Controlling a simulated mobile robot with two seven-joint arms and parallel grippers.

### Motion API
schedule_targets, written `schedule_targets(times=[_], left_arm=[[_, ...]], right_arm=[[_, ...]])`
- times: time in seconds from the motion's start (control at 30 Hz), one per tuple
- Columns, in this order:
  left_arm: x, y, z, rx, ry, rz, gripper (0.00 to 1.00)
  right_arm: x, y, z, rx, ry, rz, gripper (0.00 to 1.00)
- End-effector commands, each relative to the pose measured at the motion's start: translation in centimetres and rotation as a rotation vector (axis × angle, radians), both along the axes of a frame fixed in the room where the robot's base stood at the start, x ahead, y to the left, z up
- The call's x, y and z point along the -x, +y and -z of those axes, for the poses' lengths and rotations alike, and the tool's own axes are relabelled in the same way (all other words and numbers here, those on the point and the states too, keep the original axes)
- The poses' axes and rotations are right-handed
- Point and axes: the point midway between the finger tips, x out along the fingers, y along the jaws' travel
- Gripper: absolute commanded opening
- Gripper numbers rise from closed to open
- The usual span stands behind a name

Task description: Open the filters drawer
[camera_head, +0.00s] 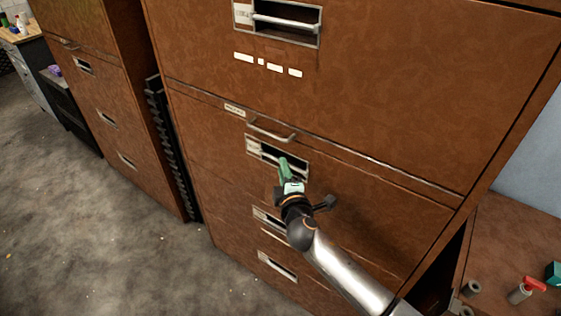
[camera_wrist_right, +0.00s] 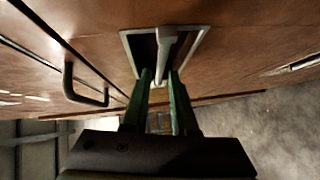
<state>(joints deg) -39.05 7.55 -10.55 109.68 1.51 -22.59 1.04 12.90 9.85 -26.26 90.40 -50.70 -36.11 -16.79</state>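A brown cabinet drawer front (camera_head: 380,215) fills the middle of the head view. Its recessed handle (camera_head: 270,148) has a dark pocket, a metal frame and a pale bar. My right gripper (camera_head: 284,164) with green fingers is in front of this recess, covering its lower right part. In the right wrist view the two green fingers (camera_wrist_right: 161,78) stand apart, one on each side of the bar (camera_wrist_right: 164,48). Any contact with the bar cannot be told. The drawer looks shut. The card label beside the handle is too small to read. My left gripper is not in view.
A curved metal pull (camera_head: 272,130) sits just above the recess; it also shows in the right wrist view (camera_wrist_right: 84,86). Another drawer handle (camera_head: 285,22) is above, and more recessed handles (camera_head: 278,267) are below. Grey floor (camera_head: 100,220) is clear at left. A brown worktop (camera_head: 515,245) is at right.

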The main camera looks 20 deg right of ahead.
Motion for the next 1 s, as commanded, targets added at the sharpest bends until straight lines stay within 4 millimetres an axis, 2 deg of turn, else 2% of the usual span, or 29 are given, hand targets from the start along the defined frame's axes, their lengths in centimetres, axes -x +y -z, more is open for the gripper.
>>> schedule_targets(times=[0.1,0.3,0.67,0.73,0.9,1.0], left_arm=[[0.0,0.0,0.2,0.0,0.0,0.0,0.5],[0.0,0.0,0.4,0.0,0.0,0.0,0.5],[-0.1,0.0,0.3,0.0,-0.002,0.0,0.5],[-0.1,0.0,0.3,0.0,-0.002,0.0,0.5],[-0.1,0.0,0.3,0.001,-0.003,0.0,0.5],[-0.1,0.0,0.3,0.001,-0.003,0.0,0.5]], right_arm=[[-1.8,-0.2,0.2,-0.001,0.0,0.0,0.26],[-3.4,-0.4,0.5,-0.001,0.0,-0.001,0.26],[-3.9,-0.4,0.6,-0.002,0.001,-0.001,0.26],[-3.8,-0.4,0.6,-0.002,0.001,-0.001,0.21],[-3.8,-0.4,0.6,-0.002,0.001,-0.001,0.02],[-3.8,-0.4,0.6,-0.001,0.001,-0.001,0.0]])
